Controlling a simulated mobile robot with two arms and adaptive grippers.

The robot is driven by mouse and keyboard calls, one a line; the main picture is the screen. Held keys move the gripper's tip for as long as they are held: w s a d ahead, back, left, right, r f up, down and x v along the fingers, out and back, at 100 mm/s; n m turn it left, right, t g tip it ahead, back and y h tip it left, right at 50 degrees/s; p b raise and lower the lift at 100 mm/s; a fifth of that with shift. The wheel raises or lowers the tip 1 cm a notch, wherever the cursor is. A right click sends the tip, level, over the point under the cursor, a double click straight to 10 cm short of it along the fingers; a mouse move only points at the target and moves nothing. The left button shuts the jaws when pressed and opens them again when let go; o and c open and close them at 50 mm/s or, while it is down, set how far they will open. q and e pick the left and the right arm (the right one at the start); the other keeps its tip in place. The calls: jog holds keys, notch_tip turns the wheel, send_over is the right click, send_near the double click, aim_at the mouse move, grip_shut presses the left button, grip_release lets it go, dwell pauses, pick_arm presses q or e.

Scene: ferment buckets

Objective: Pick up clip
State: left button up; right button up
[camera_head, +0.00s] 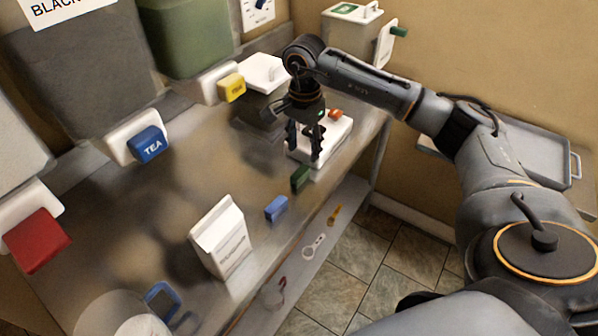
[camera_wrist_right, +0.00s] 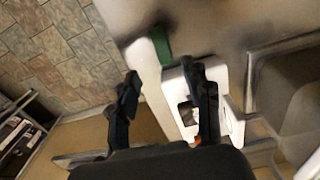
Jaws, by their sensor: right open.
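No object is clearly marked as the clip; two small blocks are candidates. A green block (camera_head: 300,178) sits at the counter's front edge beside a white device (camera_head: 338,139) with an orange knob. The green block also shows at the top of the right wrist view (camera_wrist_right: 160,45). A blue block (camera_head: 276,208) lies nearer along the same edge. My right gripper (camera_head: 304,148) points down over the white device, open with nothing visible between its fingers, just behind the green block. In the right wrist view, the fingers (camera_wrist_right: 163,82) stand apart. My left gripper is out of view.
A white carton (camera_head: 220,238) stands on the metal counter (camera_head: 165,215). Large buckets with blue (camera_head: 148,146), red (camera_head: 37,240) and yellow (camera_head: 232,87) taps line the back. A lower shelf (camera_head: 290,290) holds small tools. A grey tray (camera_head: 535,150) is at right.

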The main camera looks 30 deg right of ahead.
aim_at(300, 171)
notch_tip(300, 171, down, 3)
jog(key=shift+w+r, duration=0.1)
jog(key=shift+f, duration=0.3)
jog(key=shift+f+p, duration=0.2)
jog(key=shift+p, duration=0.1)
jog(key=f, duration=0.1)
jog(key=f+p, duration=0.1)
jog(key=f, duration=0.1)
jog(key=f+p, duration=0.1)
jog(key=shift+a+f, duration=0.15)
jog(key=shift+a, duration=0.25)
jog(key=shift+f, duration=0.35)
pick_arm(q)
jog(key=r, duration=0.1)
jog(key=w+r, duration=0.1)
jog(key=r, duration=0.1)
pick_arm(e)
jog(key=c, duration=0.9)
